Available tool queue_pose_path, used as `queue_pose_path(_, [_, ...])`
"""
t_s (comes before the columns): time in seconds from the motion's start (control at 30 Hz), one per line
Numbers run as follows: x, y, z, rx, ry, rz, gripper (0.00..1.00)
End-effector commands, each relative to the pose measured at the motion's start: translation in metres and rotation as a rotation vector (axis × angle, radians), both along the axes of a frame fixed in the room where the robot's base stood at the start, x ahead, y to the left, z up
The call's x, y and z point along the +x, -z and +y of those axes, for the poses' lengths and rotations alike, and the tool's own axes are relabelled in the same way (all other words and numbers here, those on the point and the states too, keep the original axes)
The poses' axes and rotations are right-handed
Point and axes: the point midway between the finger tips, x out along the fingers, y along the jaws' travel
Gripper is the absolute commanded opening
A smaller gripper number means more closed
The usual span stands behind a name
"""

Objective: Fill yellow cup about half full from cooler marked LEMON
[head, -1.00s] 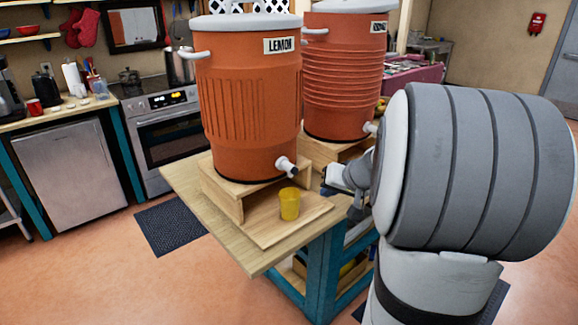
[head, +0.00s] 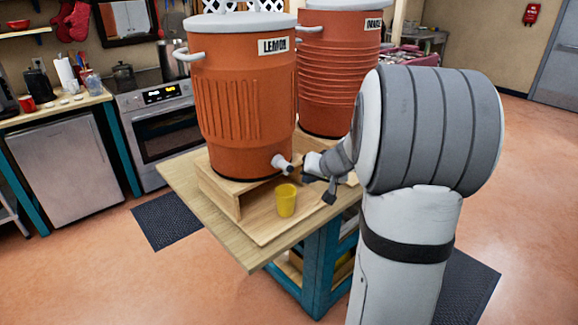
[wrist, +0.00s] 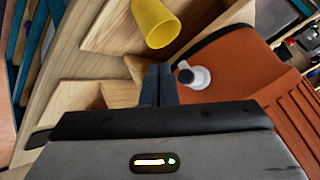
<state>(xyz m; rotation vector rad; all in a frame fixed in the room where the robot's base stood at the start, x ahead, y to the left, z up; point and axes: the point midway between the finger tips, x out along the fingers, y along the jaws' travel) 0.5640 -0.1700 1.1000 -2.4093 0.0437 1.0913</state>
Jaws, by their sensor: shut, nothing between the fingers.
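The orange cooler marked LEMON (head: 240,105) stands on a wooden riser, its white spigot (head: 283,163) facing front right. The yellow cup (head: 286,201) stands upright on the board below and close to the spigot. In the wrist view the cup (wrist: 155,22) is at the top and the spigot (wrist: 193,76) is right of the fingers. My gripper (head: 308,178) is just right of the spigot, above and right of the cup. In the wrist view the fingers (wrist: 158,84) are together and empty. The inside of the cup is too small to read.
A second orange cooler (head: 340,70) with a partly hidden label stands behind right. The wooden table (head: 190,195) has bare top at its left front. A stove (head: 160,125) and a small fridge (head: 70,170) stand along the left wall.

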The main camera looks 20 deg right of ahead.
Motion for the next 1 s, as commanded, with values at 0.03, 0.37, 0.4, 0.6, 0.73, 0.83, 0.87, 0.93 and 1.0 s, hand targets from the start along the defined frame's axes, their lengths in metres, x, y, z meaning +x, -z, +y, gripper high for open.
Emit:
queue_pose_path(0.03, [0.006,0.000,0.003,-0.001,-0.002,0.001,0.00])
queue_pose_path(0.37, [0.026,0.000,0.010,-0.001,-0.001,0.000,0.00])
queue_pose_path(0.4, [0.027,0.000,0.010,-0.001,-0.001,0.000,0.00])
queue_pose_path(0.6, [0.027,0.000,0.010,-0.001,-0.001,0.000,0.00])
queue_pose_path(0.73, [0.027,0.000,0.010,-0.001,-0.001,0.000,0.00])
queue_pose_path(0.83, [0.027,0.000,0.011,-0.001,-0.001,0.000,0.00])
queue_pose_path(0.87, [0.027,0.000,0.011,0.000,-0.002,0.000,0.00])
queue_pose_path(0.93, [0.027,0.000,0.011,0.000,-0.002,0.000,0.00])
queue_pose_path(1.0, [0.027,0.000,0.011,0.000,-0.002,0.000,0.00])
